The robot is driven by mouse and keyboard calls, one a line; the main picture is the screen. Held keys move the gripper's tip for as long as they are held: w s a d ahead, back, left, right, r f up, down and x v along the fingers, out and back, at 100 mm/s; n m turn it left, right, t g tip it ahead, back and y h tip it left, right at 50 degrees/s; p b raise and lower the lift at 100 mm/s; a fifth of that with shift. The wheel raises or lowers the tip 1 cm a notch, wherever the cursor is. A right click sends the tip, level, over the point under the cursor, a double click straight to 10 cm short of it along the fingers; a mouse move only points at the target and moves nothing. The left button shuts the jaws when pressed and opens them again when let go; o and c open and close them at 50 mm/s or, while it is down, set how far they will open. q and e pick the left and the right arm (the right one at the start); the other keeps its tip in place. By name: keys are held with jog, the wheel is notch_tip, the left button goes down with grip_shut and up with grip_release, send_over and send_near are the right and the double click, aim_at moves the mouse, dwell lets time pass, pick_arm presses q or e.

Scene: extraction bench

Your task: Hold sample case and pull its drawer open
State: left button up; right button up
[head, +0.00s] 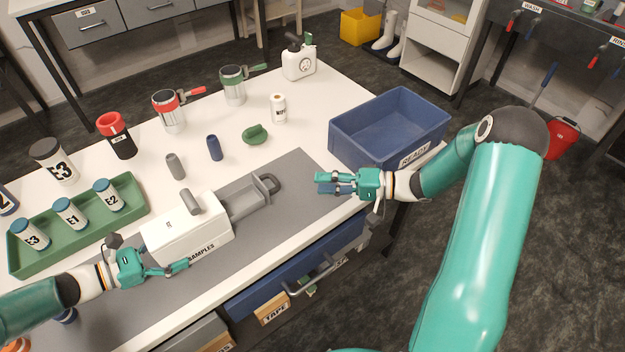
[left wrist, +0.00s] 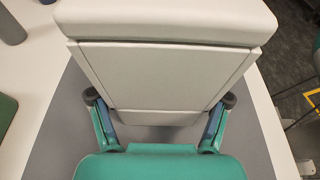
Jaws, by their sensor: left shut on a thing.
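The white sample case (head: 180,237), with SAMPLES lettered on its front side, stands on the grey mat. Its grey drawer (head: 243,200) sticks out of the right end and stands open; a loop handle (head: 268,185) is at its outer end. My left gripper (head: 150,255) is shut on the case's left end, with one finger on each side. In the left wrist view the case (left wrist: 165,75) fills the space between the fingers. My right gripper (head: 335,183) is right of the handle, apart from it, with its fingers spread and nothing clearly seen between them.
A blue READY bin (head: 345,146) stands right, behind my right gripper. A green tray (head: 135,190) with labelled containers is at left. Small containers (head: 175,166) and cups (head: 170,112) stand behind. The mat between handle and right gripper is clear.

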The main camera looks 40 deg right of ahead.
pick_arm(q)
jog(key=o, duration=1)
jog(key=shift+a, duration=0.1)
